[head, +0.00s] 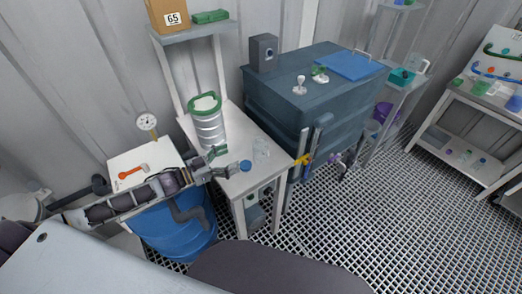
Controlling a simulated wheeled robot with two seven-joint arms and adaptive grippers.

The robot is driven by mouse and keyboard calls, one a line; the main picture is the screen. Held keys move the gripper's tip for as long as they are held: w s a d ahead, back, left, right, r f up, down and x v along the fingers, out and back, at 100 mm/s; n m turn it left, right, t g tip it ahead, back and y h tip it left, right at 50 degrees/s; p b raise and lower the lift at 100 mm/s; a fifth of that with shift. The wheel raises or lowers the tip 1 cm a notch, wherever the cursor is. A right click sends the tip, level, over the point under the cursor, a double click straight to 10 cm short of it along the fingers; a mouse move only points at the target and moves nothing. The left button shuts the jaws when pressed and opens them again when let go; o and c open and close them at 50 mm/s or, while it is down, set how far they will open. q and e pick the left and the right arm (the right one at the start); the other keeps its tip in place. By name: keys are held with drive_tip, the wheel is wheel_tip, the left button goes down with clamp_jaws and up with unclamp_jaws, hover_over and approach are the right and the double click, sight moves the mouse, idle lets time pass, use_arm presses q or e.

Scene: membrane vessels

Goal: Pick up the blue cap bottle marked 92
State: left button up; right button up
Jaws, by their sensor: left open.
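A bottle with a blue cap (245,165) stands at the front of the small white table. Its body is hard to make out, and no number 92 can be read on it. My left gripper (229,163) is open, reaching in from the left over the table. Its fingers point right toward the blue cap, very close to it. I cannot tell whether they touch the bottle or are around it. My right gripper is not in view.
A metal canister with a green rim (207,125) stands behind my left gripper. A large dark blue tank (290,110) borders the table on the right. A blue drum (175,235) is below my arm.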

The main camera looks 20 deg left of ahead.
sight(256, 144)
use_arm(q)
drive_tip(key=shift+x, duration=1.2)
drive_tip(key=shift+w+d, duration=0.35)
drive_tip(key=shift+w, duration=0.05)
drive_tip(key=shift+x, duration=1.05)
drive_tip(key=shift+w+d, duration=0.35)
drive_tip(key=shift+w, duration=0.05)
drive_tip(key=shift+w+d, duration=0.65)
drive_tip(key=shift+w, duration=0.05)
drive_tip(key=shift+w+d, duration=0.25)
drive_tip(key=shift+w, duration=0.05)
drive_tip(key=shift+w+d, duration=0.3)
drive_tip(key=shift+w, duration=0.2)
drive_tip(key=shift+w+d, duration=0.35)
drive_tip(key=shift+w, duration=0.2)
drive_tip(key=shift+w+d, duration=0.4)
drive_tip(key=shift+w, duration=0.05)
drive_tip(key=shift+w+d, duration=0.25)
drive_tip(key=shift+d, duration=0.05)
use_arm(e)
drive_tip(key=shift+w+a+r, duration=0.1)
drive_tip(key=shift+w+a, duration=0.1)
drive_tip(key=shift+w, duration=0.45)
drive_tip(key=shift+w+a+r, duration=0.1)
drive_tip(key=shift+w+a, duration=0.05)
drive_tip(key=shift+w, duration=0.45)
